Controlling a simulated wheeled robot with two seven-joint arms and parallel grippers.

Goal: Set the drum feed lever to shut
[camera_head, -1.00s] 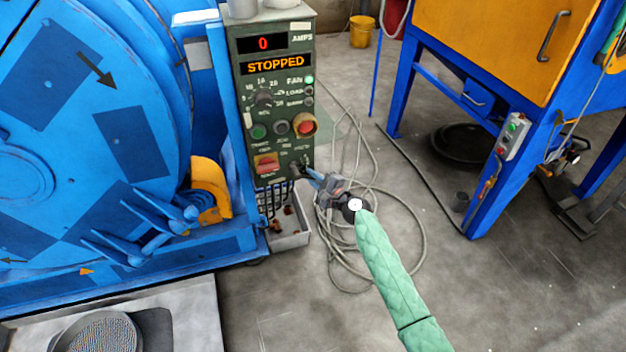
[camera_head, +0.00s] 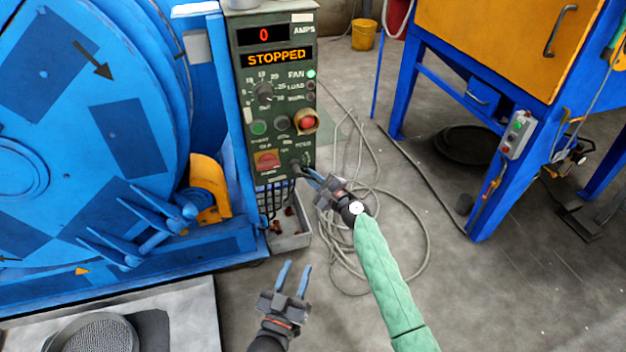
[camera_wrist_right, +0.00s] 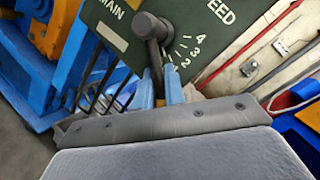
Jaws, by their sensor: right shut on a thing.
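The drum feed lever is a dark lever at the lower right of the green control panel (camera_head: 273,100). In the right wrist view the feed lever (camera_wrist_right: 151,45) has a round pivot, and its arm hangs down from it beside a scale marked 4, 3, 2, 1 and the word FEED. My right gripper (camera_head: 310,178) is shut on the lever's lower end, with blue fingers (camera_wrist_right: 160,92) on either side of it. The fingers partly hide the lever end. My left gripper (camera_head: 293,275) is open and empty above the floor, below the panel.
The panel display (camera_head: 276,59) reads STOPPED. A blue drum machine (camera_head: 90,130) stands left of the panel. A small grey tray (camera_head: 292,242) sits beneath it. Loose cable (camera_head: 425,250) coils on the floor.

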